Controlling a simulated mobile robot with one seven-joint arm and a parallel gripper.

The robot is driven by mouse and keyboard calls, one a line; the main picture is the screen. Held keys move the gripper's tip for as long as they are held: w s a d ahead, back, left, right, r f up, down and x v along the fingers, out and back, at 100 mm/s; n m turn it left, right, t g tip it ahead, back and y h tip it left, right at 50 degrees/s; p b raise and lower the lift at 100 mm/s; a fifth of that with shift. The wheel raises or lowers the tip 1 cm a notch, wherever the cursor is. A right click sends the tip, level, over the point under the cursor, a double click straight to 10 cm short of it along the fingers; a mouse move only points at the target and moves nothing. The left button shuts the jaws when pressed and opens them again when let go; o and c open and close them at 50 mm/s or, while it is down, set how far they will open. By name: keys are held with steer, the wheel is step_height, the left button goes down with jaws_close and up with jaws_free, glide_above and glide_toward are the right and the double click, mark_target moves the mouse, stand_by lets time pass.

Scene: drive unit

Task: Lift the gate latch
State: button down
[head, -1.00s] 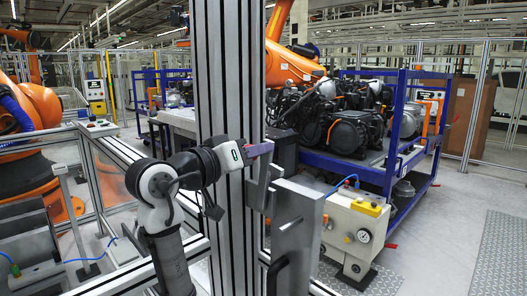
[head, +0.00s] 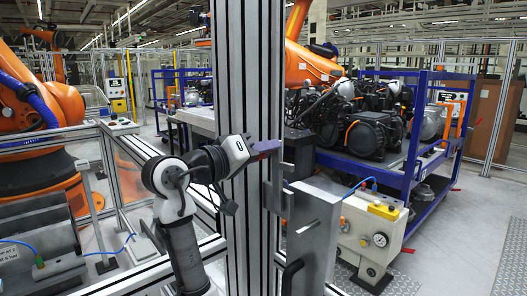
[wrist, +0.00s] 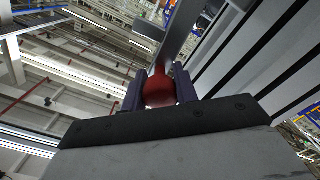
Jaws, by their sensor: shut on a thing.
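My gripper (head: 266,147) is level with the upper end of the grey latch metalwork (head: 289,165), in front of the tall aluminium post. In the wrist view my gripper (wrist: 158,82) has its two purple fingers shut on the latch's red knob (wrist: 158,92), one finger on each side. A grey latch lever (wrist: 178,42) runs from the knob up and away in that view. The grey gate panel (head: 313,225) with a black handle (head: 290,275) stands below and right of the latch.
The thick aluminium post (head: 247,70) rises right beside my gripper. Aluminium fence rails (head: 120,160) and an orange robot (head: 35,120) are at left. A white box with a gauge (head: 365,235) and a blue rack (head: 425,165) of machine parts stand at right. Open floor lies at far right.

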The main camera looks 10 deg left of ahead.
steer(key=c, duration=1.1)
jaws_free()
steer(key=shift+w+a, duration=0.1)
steer(key=shift+a, duration=0.05)
steer(key=b+v, duration=0.5)
steer(key=v, duration=0.8)
steer(key=shift+s+a, duration=0.2)
steer(key=shift+s, duration=0.2)
